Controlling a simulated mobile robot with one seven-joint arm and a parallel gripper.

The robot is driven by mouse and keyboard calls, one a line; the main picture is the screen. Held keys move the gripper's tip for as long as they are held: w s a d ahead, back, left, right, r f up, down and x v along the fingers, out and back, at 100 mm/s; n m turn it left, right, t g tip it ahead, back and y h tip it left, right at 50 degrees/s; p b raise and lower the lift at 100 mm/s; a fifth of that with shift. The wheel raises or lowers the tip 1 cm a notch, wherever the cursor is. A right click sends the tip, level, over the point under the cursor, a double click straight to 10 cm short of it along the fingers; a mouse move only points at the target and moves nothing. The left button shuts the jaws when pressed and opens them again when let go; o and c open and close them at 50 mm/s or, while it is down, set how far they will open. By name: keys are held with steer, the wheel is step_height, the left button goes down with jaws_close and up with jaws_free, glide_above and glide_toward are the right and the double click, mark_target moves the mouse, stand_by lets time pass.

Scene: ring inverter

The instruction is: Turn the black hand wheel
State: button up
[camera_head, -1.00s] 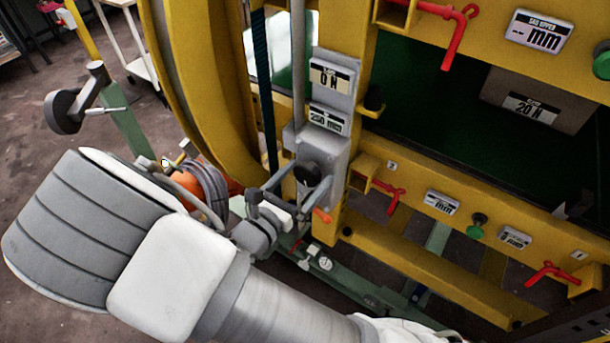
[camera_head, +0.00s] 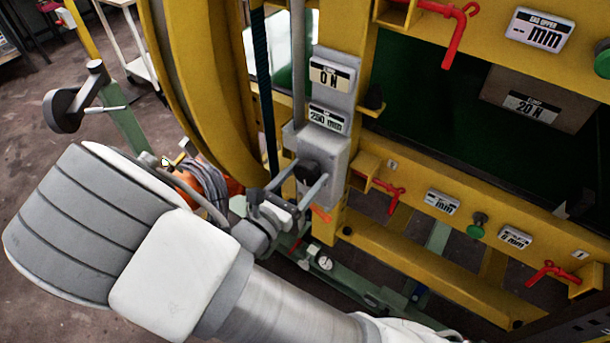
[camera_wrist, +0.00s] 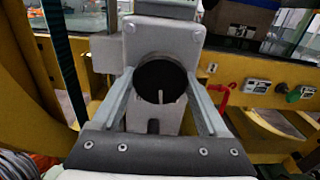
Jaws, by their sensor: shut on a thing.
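The black hand wheel (camera_head: 306,172) is a small round knob on the front of a grey block (camera_head: 335,155), fixed to the yellow frame. In the wrist view the hand wheel (camera_wrist: 158,80) is a black disc with a thin pale line on its lower half. My gripper (camera_head: 311,176) reaches it from the lower left, with one finger on either side. In the wrist view my gripper (camera_wrist: 160,84) has its fingers along the left and right edges of the wheel, shut on it. The wheel's rear is hidden.
Labels reading 0 N (camera_head: 331,76) and 250 mm (camera_head: 327,119) sit above the wheel. A red lever (camera_head: 388,187) is to its right. A yellow ring (camera_head: 190,85) curves close on the left. Another dark wheel (camera_head: 62,111) stands at far left.

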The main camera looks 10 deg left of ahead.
steer(key=m+b, duration=0.1)
steer(key=m, duration=0.2)
steer(key=m+b, duration=0.2)
steer(key=shift+f+m, duration=0.2)
steer(key=shift+m, duration=0.2)
steer(key=m+b, duration=0.4)
steer(key=shift+a+r, duration=0.1)
steer(key=shift+m, duration=0.4)
steer(key=shift+r+b, duration=0.15)
steer(key=shift+b, duration=0.25)
steer(key=o, duration=1.3)
steer(key=shift+c, duration=0.2)
steer(key=v, duration=1.7)
steer(key=shift+s, duration=0.2)
steer(key=shift+a, duration=0.15)
